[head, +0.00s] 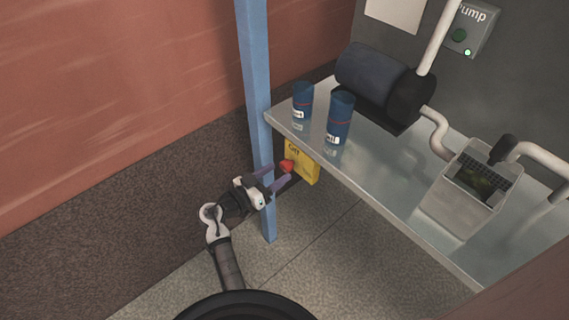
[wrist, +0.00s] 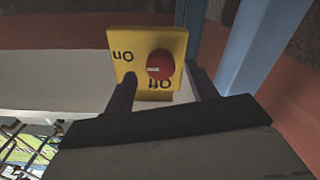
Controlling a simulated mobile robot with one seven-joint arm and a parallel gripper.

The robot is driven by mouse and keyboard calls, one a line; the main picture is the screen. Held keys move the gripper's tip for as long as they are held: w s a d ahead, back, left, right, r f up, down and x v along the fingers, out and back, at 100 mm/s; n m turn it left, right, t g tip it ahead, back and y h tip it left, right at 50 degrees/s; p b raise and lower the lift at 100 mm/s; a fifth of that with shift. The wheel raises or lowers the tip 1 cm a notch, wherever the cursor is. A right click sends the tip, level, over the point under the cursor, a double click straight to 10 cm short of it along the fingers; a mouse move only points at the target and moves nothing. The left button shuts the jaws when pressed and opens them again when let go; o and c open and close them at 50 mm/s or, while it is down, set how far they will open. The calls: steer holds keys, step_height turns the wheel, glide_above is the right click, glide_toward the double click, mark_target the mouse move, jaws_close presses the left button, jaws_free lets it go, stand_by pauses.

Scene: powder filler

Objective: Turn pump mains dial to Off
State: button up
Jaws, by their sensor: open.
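The pump mains dial is a red knob (head: 287,166) on a yellow box (head: 304,172) at the near left corner of the metal bench. In the wrist view the red knob (wrist: 160,64) sits on the yellow box (wrist: 120,40), whose "On" and "Off" labels appear upside down, On at the left and Off at the bottom. A pale mark on the knob's left side faces the On label. My gripper (head: 276,177) is open in front of the box. In the wrist view its two fingers (wrist: 160,86) are spread on either side below the knob. I see no clear contact.
A blue post (head: 256,90) stands just left of the box, close to my gripper. The metal bench (head: 385,175) carries two blue canisters (head: 340,115), a dark motor (head: 370,75) and a grey hopper (head: 465,185). A Pump switch (head: 470,32) on the wall shows a green light.

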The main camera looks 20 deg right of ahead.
mark_target(283, 169)
steer(key=shift+p+x, duration=0.4)
steer(key=shift+x, duration=1.6)
steer(key=shift+c, duration=0.5)
steer(key=c, duration=0.9)
